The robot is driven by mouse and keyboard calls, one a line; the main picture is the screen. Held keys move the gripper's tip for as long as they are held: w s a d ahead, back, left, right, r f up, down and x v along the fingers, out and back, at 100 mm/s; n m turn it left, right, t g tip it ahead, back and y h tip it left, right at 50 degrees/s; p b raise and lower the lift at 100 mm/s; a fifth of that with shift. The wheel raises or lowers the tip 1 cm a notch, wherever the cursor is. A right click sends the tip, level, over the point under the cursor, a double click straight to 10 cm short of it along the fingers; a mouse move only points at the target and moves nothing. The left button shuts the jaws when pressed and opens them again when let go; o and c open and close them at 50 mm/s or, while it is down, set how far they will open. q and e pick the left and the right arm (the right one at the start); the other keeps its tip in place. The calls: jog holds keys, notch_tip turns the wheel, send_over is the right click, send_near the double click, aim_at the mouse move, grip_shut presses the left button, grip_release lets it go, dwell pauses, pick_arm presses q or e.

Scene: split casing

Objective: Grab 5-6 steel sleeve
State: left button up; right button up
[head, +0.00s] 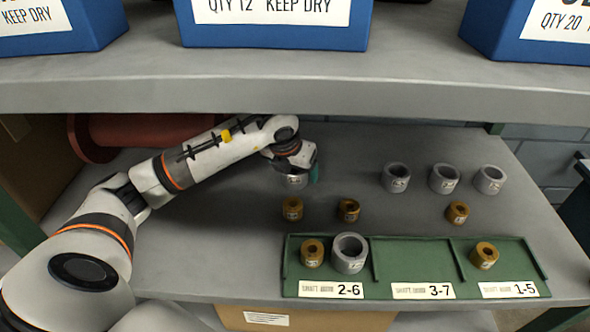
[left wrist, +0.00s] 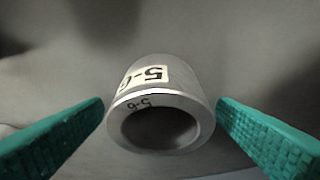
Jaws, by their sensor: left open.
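A steel sleeve labelled 5-6 (left wrist: 156,115) fills the middle of the left wrist view, its open bore facing the camera. In the head view the same sleeve (head: 292,182) stands on the shelf, partly covered by my left gripper (head: 306,176). In the left wrist view the teal fingers of my left gripper (left wrist: 160,136) are open, one on each side of the sleeve. A gap shows between each finger and the sleeve. My right gripper is not in view.
Grey sleeves (head: 396,178) stand in a row to the right. Several brass sleeves (head: 348,210) stand in front of them. A green tray (head: 415,246) with marked compartments lies at the front and holds a grey sleeve (head: 349,254) and brass ones. The upper shelf (head: 300,80) spans above.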

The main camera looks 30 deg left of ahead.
pick_arm(q)
jog(key=shift+w+f, duration=0.2)
jog(key=shift+f, duration=0.35)
jog(key=c, duration=1.5)
jog(key=shift+a, duration=0.1)
jog(key=shift+r, duration=0.2)
